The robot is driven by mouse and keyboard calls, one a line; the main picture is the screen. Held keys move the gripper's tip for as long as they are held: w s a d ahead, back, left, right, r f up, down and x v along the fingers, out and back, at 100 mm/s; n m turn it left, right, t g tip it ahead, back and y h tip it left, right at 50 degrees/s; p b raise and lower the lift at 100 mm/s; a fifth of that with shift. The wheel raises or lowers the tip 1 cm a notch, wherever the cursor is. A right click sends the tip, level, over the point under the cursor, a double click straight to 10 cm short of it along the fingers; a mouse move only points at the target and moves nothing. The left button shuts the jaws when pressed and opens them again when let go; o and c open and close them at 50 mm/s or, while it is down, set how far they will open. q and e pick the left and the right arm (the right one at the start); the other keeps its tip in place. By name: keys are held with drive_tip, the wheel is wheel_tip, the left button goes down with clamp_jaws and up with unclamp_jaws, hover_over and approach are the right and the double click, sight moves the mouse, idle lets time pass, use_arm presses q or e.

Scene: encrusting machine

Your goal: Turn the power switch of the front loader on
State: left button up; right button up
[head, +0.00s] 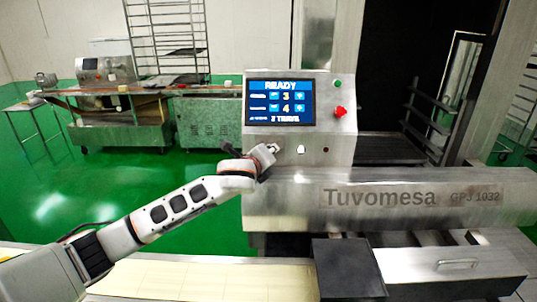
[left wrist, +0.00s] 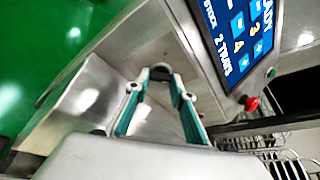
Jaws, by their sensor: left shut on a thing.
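The front loader is the steel machine (head: 280,210) marked Tuvomesa, with a sloped control panel (head: 345,135). Its screen (head: 280,102) is lit and reads READY. My left gripper (head: 274,149) reaches in from the left to the panel's lower left, below the screen. In the left wrist view its teal fingers (left wrist: 160,90) close in on a dark round power switch (left wrist: 160,73) on the steel face. The gripper is shut on this switch. In the head view the gripper hides the switch, and its exact turn angle is unclear. My right gripper is not in view.
A red button (head: 340,111) and a green button (head: 337,84) sit right of the screen. Smaller fittings (head: 301,150) lie right of the gripper. A pale belt (head: 205,280) and a dark box (head: 347,268) are in front. Green floor is open at the left.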

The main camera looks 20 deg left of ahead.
use_arm(q)
drive_tip(key=shift+f, duration=0.1)
drive_tip(key=o, duration=1.1)
drive_tip(key=v, duration=1.2)
drive_tip(key=shift+s, duration=0.1)
